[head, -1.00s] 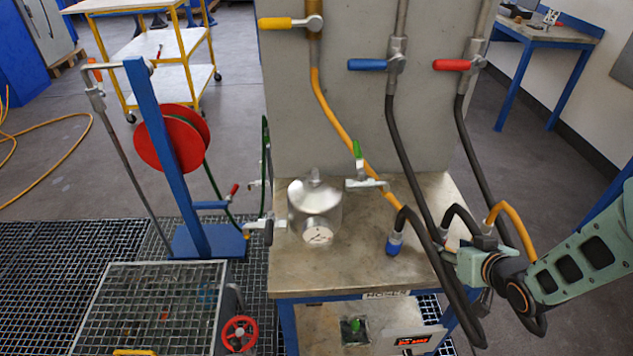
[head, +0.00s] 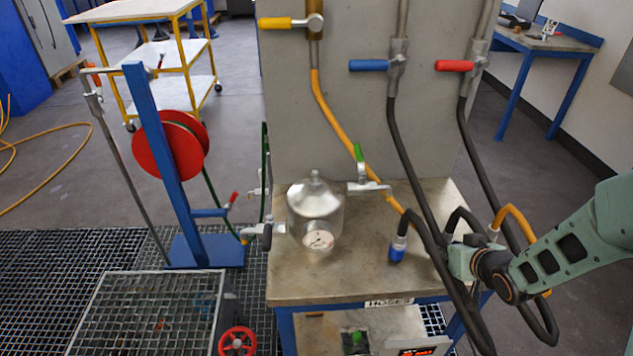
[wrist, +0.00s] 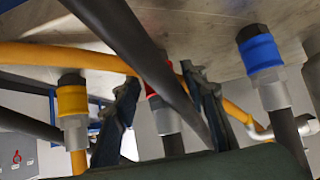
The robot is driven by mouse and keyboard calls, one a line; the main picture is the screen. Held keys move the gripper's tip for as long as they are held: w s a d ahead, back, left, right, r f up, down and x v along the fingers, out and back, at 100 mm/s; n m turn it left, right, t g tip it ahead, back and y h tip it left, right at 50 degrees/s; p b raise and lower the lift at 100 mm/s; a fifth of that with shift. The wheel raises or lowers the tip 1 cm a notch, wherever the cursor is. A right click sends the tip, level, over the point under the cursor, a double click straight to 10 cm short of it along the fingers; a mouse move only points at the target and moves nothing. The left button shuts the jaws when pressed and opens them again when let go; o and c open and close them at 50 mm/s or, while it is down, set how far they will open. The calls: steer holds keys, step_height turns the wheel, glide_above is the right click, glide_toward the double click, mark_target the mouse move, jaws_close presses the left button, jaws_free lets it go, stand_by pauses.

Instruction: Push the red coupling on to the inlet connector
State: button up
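The red coupling (wrist: 155,101) shows in the wrist view between my two fingers, partly behind a black hose that crosses in front; it is hidden in the head view. My gripper (wrist: 160,80) is open, its dark fingers standing apart with a gap to each side of the coupling. In the head view my gripper (head: 463,262) is at the right edge of the bench, among the hoses. The metal vessel (head: 316,210) with a round gauge stands on the bench. A green-handled valve fitting (head: 368,187) is at its right; I cannot tell which fitting is the inlet connector.
A blue coupling (head: 397,252) stands on the bench (head: 330,287) left of my gripper; it also shows in the wrist view (wrist: 260,52). A yellow coupling (wrist: 72,98) is on the other side. Black and orange hoses hang close around my gripper. The bench front is clear.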

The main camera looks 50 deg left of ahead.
mark_target(450, 232)
jaws_close()
steer(key=shift+r, duration=0.15)
steer(key=shift+r+p, duration=2.05)
steer(key=shift+r, duration=0.45)
